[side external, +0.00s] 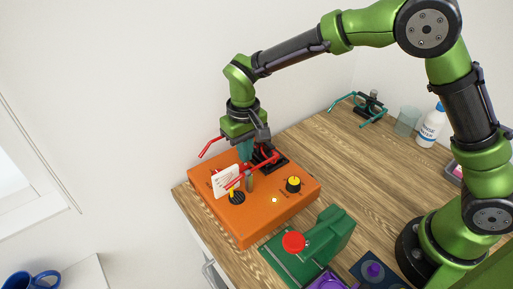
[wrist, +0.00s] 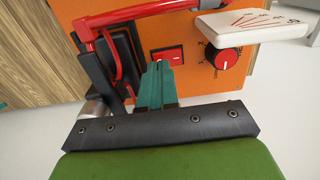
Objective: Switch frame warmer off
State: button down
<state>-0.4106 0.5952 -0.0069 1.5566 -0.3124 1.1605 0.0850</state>
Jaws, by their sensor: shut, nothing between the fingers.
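The orange box (side external: 255,222), which looks like the frame warmer, sits on the wooden bench's left end. Red eyeglass frames (side external: 270,157) rest in a black holder on it; they also show in the wrist view (wrist: 115,19). A red rocker switch (wrist: 174,56) is on its orange panel in the wrist view, partly covered by my fingertips; I cannot tell its position. My gripper (side external: 245,156) is low over the box's back part, behind the white card. Its teal fingers (wrist: 157,68) are shut and empty, tips at the switch; I cannot tell whether they touch.
Another such knob (side external: 293,184) and a pale lamp (side external: 274,200) are there. A red-marked knob (wrist: 222,58) is beside the switch. A green red-topped device (side external: 335,225) stands in front.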

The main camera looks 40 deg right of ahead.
jog(key=shift+f, duration=0.7)
dwell(0.3)
notch_tip(320, 180, up, 7)
dwell(0.8)
jog(key=shift+w, duration=0.1)
jog(key=s+d+r+m+t+y, duration=0.1)
jog(key=s+d+r, duration=0.4)
jog(key=s, duration=0.5)
jog(key=s+d+r+m+t+y, duration=0.1)
jog(key=s+d+r+m+t, duration=0.2)
jog(key=s+d+r+t, duration=0.3)
jog(key=s+d, duration=0.4)
jog(key=shift+d, duration=0.2)
